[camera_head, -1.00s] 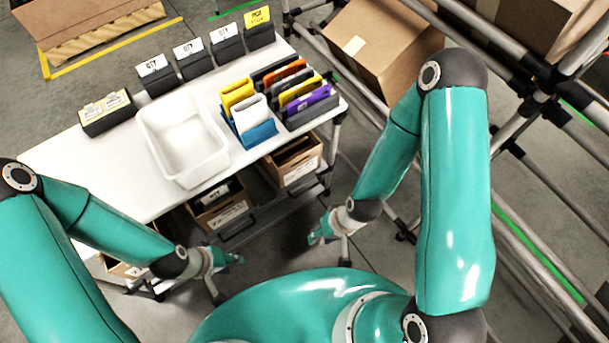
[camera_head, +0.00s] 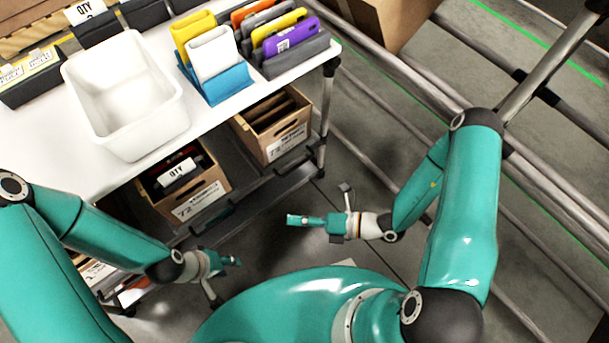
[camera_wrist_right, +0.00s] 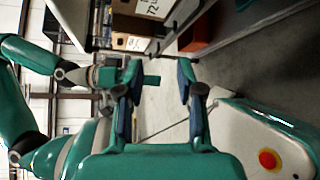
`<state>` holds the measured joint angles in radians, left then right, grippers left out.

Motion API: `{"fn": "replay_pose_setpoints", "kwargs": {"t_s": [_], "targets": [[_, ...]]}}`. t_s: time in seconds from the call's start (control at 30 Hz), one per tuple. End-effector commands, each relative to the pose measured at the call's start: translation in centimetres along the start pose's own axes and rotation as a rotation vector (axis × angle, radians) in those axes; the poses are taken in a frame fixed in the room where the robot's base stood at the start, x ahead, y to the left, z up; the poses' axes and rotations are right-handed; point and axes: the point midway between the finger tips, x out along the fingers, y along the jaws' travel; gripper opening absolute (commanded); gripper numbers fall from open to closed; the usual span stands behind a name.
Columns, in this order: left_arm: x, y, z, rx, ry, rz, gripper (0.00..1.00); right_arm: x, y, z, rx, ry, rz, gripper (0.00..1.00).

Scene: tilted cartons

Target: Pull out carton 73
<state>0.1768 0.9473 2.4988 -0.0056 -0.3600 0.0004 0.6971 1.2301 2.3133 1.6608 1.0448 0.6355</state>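The cardboard carton (camera_head: 288,142) at the right end of the lower shelf, under the white table, looks like carton 73; its label is too small to read surely. It is open-topped, tilted towards me, and holds dark dividers. Carton 72 (camera_head: 200,202) sits to its left. My right gripper (camera_head: 291,220) is in front of and below the right carton, apart from it. The right wrist view shows its two fingers (camera_wrist_right: 160,70) spread with nothing between them. My left gripper (camera_head: 237,262) is lower left, below carton 72 in the picture, touching no carton; its finger gap is unclear.
The white table (camera_head: 215,115) carries a white bin (camera_head: 130,95) and coloured holders. A table leg (camera_head: 327,110) stands just right of the right carton. Another carton (camera_head: 97,275) is at the shelf's left end. Metal rails (camera_head: 425,88) run at the right. Floor before the shelf is clear.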

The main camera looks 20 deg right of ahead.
Motion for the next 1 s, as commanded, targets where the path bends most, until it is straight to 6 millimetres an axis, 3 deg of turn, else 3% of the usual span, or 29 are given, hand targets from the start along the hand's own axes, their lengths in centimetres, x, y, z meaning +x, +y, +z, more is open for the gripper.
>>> {"fn": "replay_pose_setpoints", "kwargs": {"t_s": [0.03, 0.1, 0.2, 0.3, 0.43, 0.57, 1.0], "targets": [[3.0, -1.1, 0.0, 0.0, 0.0, 0.0, 0.4, -0.2, -4.6, 1.8, 0.114, -0.152, -0.027, 0.37], [4.4, -1.6, -0.1, 0.0, 0.001, 0.0, 0.4, -1.6, -8.1, 4.6, 0.239, -0.345, -0.054, 0.37], [5.6, -2.0, -0.1, 0.0, 0.001, 0.0, 0.4, -3.9, -11.8, 7.3, 0.352, -0.551, -0.08, 0.37], [6.2, -2.2, -0.1, 0.0, 0.001, 0.0, 0.4, -5.5, -13.8, 8.7, 0.406, -0.671, -0.094, 0.37], [6.3, -2.3, -0.1, 0.0, 0.001, 0.0, 0.4, -5.9, -14.6, 9.6, 0.426, -0.72, -0.099, 0.37], [6.6, -2.4, -0.1, 0.0, 0.001, 0.0, 0.4, -4.7, -14.8, 10.5, 0.422, -0.717, -0.098, 0.37], [8.8, -3.2, -0.1, 0.0, 0.001, 0.0, 0.4, 2.3, -16.9, 16.1, 0.417, -0.714, -0.095, 0.37]]}}
